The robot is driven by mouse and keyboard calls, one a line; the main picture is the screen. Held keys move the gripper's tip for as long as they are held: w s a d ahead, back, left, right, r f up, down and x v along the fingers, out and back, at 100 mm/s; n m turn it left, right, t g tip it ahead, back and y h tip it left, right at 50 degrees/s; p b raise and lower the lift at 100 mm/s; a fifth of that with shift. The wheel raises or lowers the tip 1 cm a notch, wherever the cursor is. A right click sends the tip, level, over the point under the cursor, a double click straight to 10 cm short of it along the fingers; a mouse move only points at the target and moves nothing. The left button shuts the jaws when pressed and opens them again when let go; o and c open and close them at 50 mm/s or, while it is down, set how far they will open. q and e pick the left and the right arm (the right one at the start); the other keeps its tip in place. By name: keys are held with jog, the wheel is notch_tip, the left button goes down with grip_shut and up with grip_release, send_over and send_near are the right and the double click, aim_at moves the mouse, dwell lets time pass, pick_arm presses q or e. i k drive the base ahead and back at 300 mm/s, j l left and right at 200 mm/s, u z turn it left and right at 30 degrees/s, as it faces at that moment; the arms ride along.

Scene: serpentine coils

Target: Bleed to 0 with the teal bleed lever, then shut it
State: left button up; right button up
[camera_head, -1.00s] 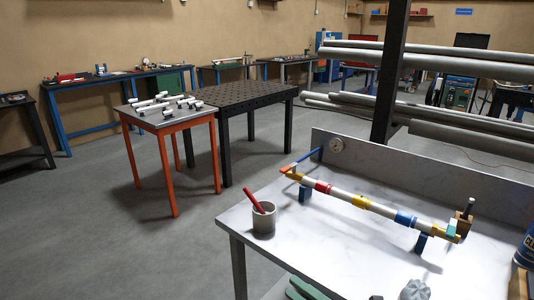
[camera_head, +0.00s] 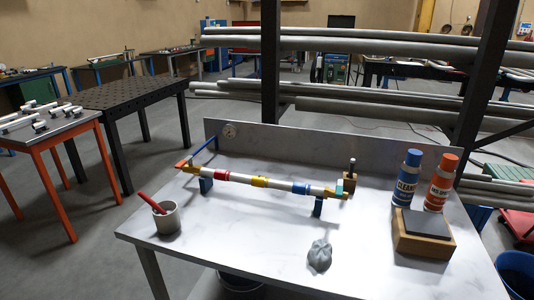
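A pipe assembly (camera_head: 240,179) lies across the white table on blue supports, with red, yellow and blue bands. Its right end has a yellow fitting with a small teal part (camera_head: 341,195), which looks like the bleed lever; its angle is too small to tell. An orange-red piece (camera_head: 181,164) is at the left end. The gauge's reading is too small to make out. Neither of my grippers is in view.
A grey cup (camera_head: 167,220) with a red stick, a grey crumpled cloth (camera_head: 319,255), a wooden block (camera_head: 423,235), a blue bottle (camera_head: 407,178) and an orange bottle (camera_head: 440,182) stand on the table (camera_head: 270,225). A pipe rack (camera_head: 360,45) is behind.

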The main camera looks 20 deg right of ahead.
aim_at(339, 192)
jog(key=z, duration=1.2)
jog(key=i+j+u, duration=0.1)
jog(key=j+u, duration=0.15)
jog(key=j, duration=0.5)
